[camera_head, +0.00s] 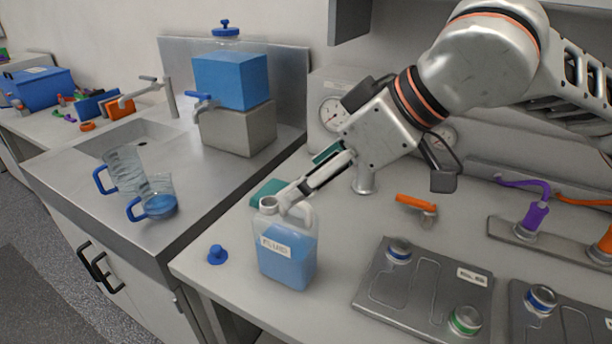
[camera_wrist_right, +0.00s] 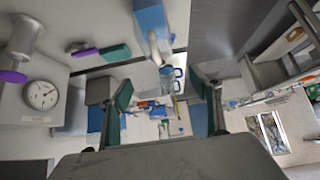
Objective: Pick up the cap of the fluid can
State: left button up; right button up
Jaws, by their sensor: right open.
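The fluid can (camera_head: 287,262) is a clear jug with blue liquid and a FLUID label, upright on the bench in the head view. Its mouth looks uncovered. A small blue cap (camera_head: 217,255) with a raised knob lies on the bench left of the can, near the front edge. My right gripper (camera_head: 281,198) reaches in from the upper right, with its fingertips at or just above the can's top; contact cannot be told. In the right wrist view its two fingers (camera_wrist_right: 162,100) are spread apart, with nothing held between them. My left gripper is out of view.
A sink counter with two blue-handled jugs (camera_head: 158,205) lies left of the can. A blue tank (camera_head: 231,79) stands behind. Grey plates with round fittings (camera_head: 425,289) lie to the right, and an orange-handled valve (camera_head: 416,203) is behind them. Bench around the cap is clear.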

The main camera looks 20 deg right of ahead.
aim_at(217, 255)
jog(key=k+j, duration=0.2)
jog(key=k, duration=0.3)
jog(key=k+j, duration=0.2)
jog(key=k, duration=0.25)
